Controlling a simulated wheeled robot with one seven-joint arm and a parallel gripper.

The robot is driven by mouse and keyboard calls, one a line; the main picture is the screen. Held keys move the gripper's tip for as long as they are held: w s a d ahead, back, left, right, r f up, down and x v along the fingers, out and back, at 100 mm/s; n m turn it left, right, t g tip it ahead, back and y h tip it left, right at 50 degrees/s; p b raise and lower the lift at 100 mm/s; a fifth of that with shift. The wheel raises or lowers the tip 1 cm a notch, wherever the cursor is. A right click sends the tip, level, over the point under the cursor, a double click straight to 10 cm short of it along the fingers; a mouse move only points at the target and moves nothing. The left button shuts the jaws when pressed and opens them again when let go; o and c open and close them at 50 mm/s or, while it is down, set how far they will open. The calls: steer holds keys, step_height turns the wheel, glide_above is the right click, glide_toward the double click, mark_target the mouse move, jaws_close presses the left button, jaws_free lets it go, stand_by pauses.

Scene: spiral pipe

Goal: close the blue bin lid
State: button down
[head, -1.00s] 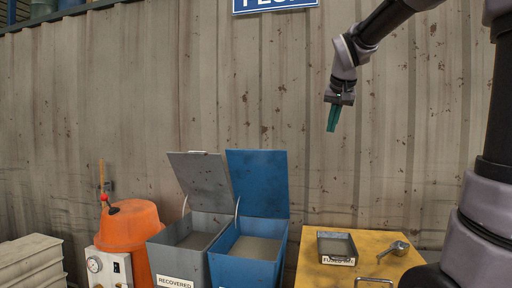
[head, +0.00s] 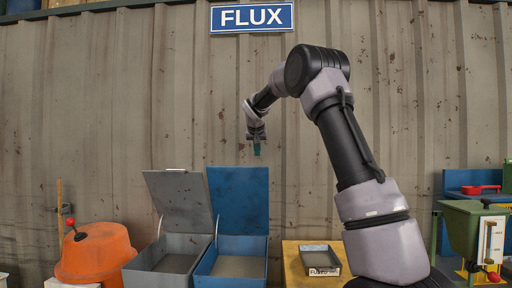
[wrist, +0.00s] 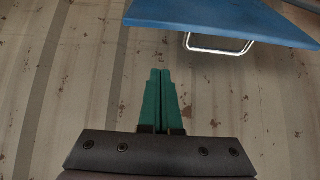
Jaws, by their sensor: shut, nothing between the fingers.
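The blue bin (head: 232,268) stands beside the grey bin, and its blue lid (head: 239,200) is raised upright, leaning back toward the wall. In the wrist view the blue lid (wrist: 225,18) crosses the top, with a pale wire handle (wrist: 218,45) at its edge. My gripper (head: 257,152) has green fingers and is above and a little right of the raised lid's top edge. In the wrist view my gripper (wrist: 161,75) is shut and empty, with its fingertips apart from the lid in the picture.
The grey bin (head: 160,278) with its own raised grey lid (head: 179,202) stands left of the blue bin. An orange hopper (head: 96,252) is at far left. A yellow table (head: 292,270) with a dark tray (head: 319,258) is right. A corrugated wall is behind.

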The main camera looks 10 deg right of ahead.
step_height(320, 180, down, 4)
steer(key=shift+w+d+r, duration=0.1)
steer(key=shift+r, duration=0.15)
steer(key=shift+s+f, duration=0.4)
steer(key=shift+s, duration=0.15)
steer(key=shift+a+f, duration=0.15)
steer(key=shift+a, duration=0.05)
